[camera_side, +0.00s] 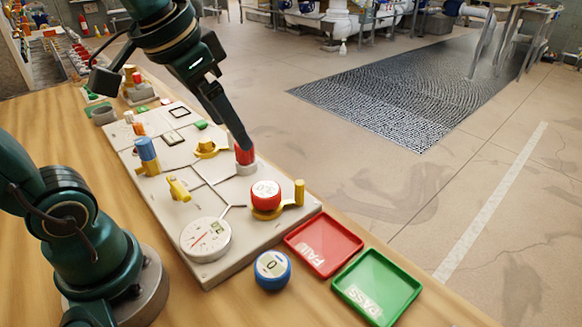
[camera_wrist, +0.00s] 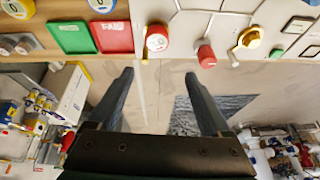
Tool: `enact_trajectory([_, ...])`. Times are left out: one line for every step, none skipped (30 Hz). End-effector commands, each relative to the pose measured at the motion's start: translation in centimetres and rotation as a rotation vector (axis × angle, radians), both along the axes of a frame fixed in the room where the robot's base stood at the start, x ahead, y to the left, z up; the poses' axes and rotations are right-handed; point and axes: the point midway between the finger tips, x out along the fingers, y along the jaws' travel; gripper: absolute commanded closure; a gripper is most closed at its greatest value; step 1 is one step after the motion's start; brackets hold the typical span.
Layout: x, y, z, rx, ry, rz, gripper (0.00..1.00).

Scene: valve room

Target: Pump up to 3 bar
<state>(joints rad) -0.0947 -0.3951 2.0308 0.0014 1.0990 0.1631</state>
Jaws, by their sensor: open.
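A pale panel (camera_side: 215,275) lies along the bench edge. On it are a round dial gauge (camera_side: 206,239) with a reading too small to tell, a red knob with a pale marked top (camera_side: 265,194) beside a yellow lever (camera_side: 299,193), and a red handle (camera_side: 244,156) on a white base. In the side view the tip of my gripper overlaps the red handle. In the wrist view my gripper (camera_wrist: 160,82) is open and empty. The red handle (camera_wrist: 206,56) shows beyond the right fingertip, and the marked red knob (camera_wrist: 157,38) beyond the gap. Contact cannot be told.
A blue-rimmed round gauge (camera_side: 272,268) reading 0 stands on the bench by the panel. Red FAIL tray (camera_side: 323,244) and green PASS tray (camera_side: 378,286) lie empty beside it. Yellow valve (camera_side: 207,149) and blue-topped post (camera_side: 147,155) rise from the panel. The floor beyond is open.

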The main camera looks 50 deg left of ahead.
Motion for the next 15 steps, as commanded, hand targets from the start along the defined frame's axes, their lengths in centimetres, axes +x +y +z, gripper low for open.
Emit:
enact_trajectory([-1.3,-0.7,-0.3,-0.004,-0.028,-0.011,0.18])
enact_trajectory([-1.9,-0.9,-0.6,-0.009,-0.041,-0.013,0.18])
enact_trajectory([-2.8,-1.3,-1.0,-0.014,-0.056,-0.016,0.18])
enact_trajectory([-3.3,-1.5,-1.4,-0.020,-0.067,-0.016,0.18])
enact_trajectory([-3.9,-1.7,-1.8,-0.023,-0.076,-0.016,0.18])
enact_trajectory([-4.5,-1.9,-2.4,-0.031,-0.087,-0.014,0.18])
enact_trajectory([-4.9,-2.0,-2.8,-0.036,-0.091,-0.010,0.18])
enact_trajectory([-5.2,-2.1,-3.3,-0.040,-0.094,-0.006,0.18])
enact_trajectory([-5.6,-2.1,-3.8,-0.046,-0.093,0.003,0.18])
enact_trajectory([-5.8,-2.1,-4.2,-0.050,-0.091,0.010,0.18])
enact_trajectory([-5.9,-2.1,-4.5,-0.053,-0.089,0.017,0.18])
enact_trajectory([-6.1,-2.1,-5.0,-0.056,-0.079,0.027,0.18])
enact_trajectory([-6.1,-2.1,-5.2,-0.060,-0.075,0.033,0.18])
enact_trajectory([-6.1,-2.1,-5.3,-0.063,-0.076,0.041,0.18])
enact_trajectory([-5.9,-2.1,-5.2,-0.067,-0.087,0.048,0.18])
